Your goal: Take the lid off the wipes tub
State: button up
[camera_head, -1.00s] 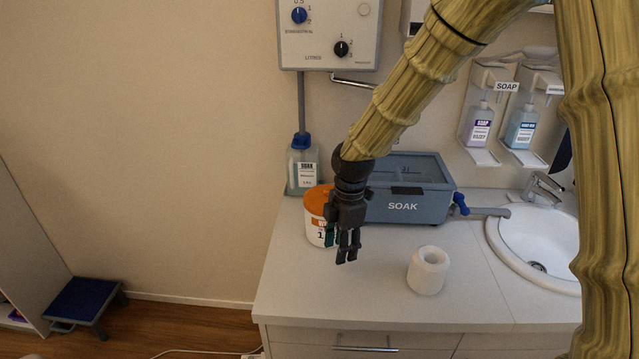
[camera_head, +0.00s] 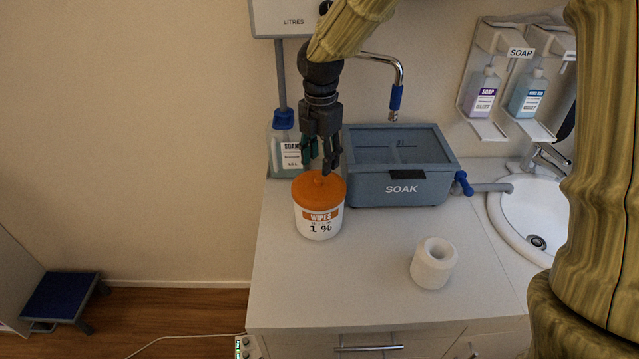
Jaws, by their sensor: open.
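The wipes tub (camera_head: 320,222) is a white round tub with "WIPES" on its label, upright on the counter. Its orange lid (camera_head: 318,190) is on top and has a small knob in the middle. My gripper (camera_head: 317,172) points down above the lid, its fingers apart and empty. The fingertips overlap the back of the lid in the picture; I cannot tell whether they touch it.
The grey SOAK basin (camera_head: 403,198) stands right of the tub, with a blue-handled tap (camera_head: 463,184). A clear bottle (camera_head: 284,158) is behind the tub. A white roll (camera_head: 433,263) stands right of the front middle. The counter (camera_head: 340,290) in front is clear.

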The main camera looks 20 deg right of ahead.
aim_at(319, 179)
jog(key=shift+w+f, duration=1)
jog(key=shift+f, duration=0.1)
jog(key=shift+s+f+p, duration=0.15)
jog(key=shift+f+p, duration=0.15)
jog(key=shift+p, duration=0.05)
jog(key=shift+s+f+p, duration=0.5)
jog(key=shift+s+f, duration=0.1)
jog(key=shift+s, duration=0.05)
jog(key=shift+w+f, duration=0.15)
jog(key=shift+f, duration=0.4)
jog(key=shift+w+f, duration=0.15)
jog(key=shift+f, duration=0.4)
jog(key=shift+w+f, duration=0.1)
jog(key=shift+f, duration=0.2)
jog(key=shift+s+r, duration=0.15)
jog(key=shift+s, duration=0.1)
jog(key=shift+w, duration=0.15)
jog(key=c, duration=0.9)
grip_shut()
